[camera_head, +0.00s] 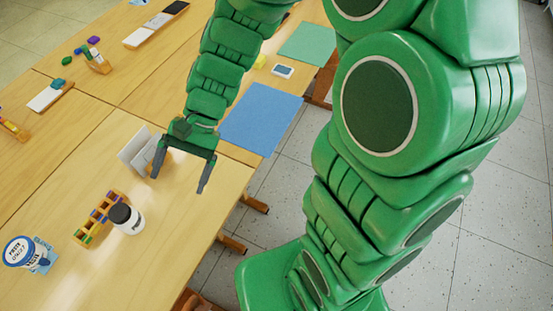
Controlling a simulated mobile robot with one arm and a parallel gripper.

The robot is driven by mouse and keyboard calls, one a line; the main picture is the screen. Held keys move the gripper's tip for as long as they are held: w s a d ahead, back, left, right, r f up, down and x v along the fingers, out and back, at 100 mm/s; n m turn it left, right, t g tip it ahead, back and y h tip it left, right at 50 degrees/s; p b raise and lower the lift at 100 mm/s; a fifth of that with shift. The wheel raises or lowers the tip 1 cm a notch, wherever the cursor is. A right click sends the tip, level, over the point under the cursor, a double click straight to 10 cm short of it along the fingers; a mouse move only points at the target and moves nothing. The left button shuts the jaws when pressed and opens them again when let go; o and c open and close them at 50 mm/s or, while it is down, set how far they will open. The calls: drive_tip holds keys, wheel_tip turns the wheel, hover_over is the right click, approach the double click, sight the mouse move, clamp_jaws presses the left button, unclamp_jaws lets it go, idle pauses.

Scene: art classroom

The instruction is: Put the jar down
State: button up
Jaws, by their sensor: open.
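A white jar with a black lid (126,219) stands on the wooden table (190,235), touching or very close to a small rack of coloured pieces. My gripper (179,183) is open and empty above the table, up and to the right of the jar in the picture. Its two dark fingers are spread apart and point down. It is apart from the jar.
The wooden rack (99,220) is left of the jar. A blue-and-white tub (20,252) stands at the lower left. A white upright panel (138,150) is beside my gripper. A blue sheet (260,120) lies behind. The table's front right is clear.

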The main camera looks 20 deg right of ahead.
drive_tip(key=s+d+r+n+t+h, duration=0.1)
drive_tip(key=s+d+r+h, duration=0.1)
drive_tip(key=d, duration=0.5)
drive_tip(key=s+d+r+n+t+h, duration=0.1)
drive_tip(key=s+d+r+h, duration=0.2)
drive_tip(key=s+d, duration=0.2)
drive_tip(key=s+d+r+n+t+h, duration=0.2)
drive_tip(key=s+d+r, duration=0.1)
drive_tip(key=d, duration=0.8)
drive_tip(key=shift+s, duration=0.4)
drive_tip(key=shift+a+f, duration=0.1)
